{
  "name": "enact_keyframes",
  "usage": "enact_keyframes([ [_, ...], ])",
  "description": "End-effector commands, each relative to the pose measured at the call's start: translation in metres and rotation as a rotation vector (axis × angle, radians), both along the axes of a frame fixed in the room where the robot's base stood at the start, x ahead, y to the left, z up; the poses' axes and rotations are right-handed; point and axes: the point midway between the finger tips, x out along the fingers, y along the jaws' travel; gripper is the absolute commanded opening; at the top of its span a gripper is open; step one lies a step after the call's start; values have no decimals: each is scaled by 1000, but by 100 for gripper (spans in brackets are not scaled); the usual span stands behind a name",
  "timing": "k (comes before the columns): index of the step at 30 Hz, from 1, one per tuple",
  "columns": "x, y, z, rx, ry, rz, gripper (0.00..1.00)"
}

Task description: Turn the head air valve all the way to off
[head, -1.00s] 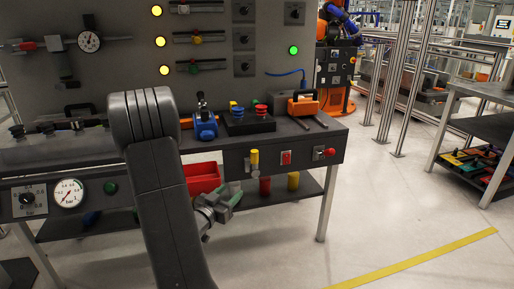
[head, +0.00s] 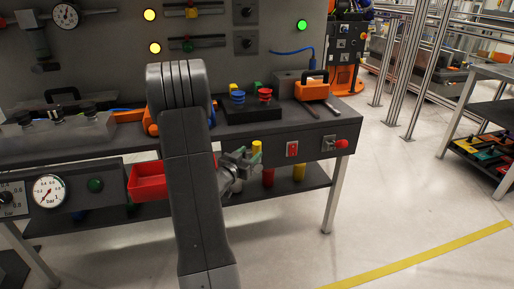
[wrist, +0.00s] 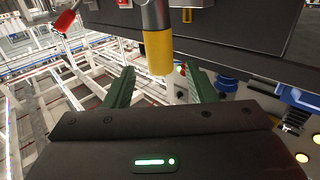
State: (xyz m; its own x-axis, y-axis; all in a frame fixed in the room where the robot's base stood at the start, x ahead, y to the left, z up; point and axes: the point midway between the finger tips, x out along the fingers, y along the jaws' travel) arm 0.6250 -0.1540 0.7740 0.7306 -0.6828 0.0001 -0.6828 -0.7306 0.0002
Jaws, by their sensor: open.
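A valve with a yellow grip on a metal stem (head: 256,147) sits on the front panel of the workbench. I cannot read a label to confirm it is the head air valve. In the head view its grip points up, partly hidden behind my gripper (head: 243,160). In the wrist view the yellow grip (wrist: 159,52) hangs from the top, between and beyond my two green fingers. My gripper is open and empty, and no finger visibly touches the grip.
A red switch (head: 292,149) and a red-knobbed lever (head: 340,144) are on the same panel, right of the valve. A red bin (head: 147,181) is left of my arm.

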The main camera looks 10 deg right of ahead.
Motion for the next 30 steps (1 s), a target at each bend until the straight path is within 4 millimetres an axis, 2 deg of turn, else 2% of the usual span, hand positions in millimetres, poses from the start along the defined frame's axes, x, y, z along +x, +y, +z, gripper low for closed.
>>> enact_keyframes([
  [3,17,-17,0,1,-2,-3,50],
  [9,36,-34,0,1,-1,-1,50],
  [21,42,-39,0,0,0,1,50],
  [23,42,-39,0,0,0,1,41],
  [29,42,-39,0,0,0,0,1],
  [30,42,-39,0,0,0,0,0],
])
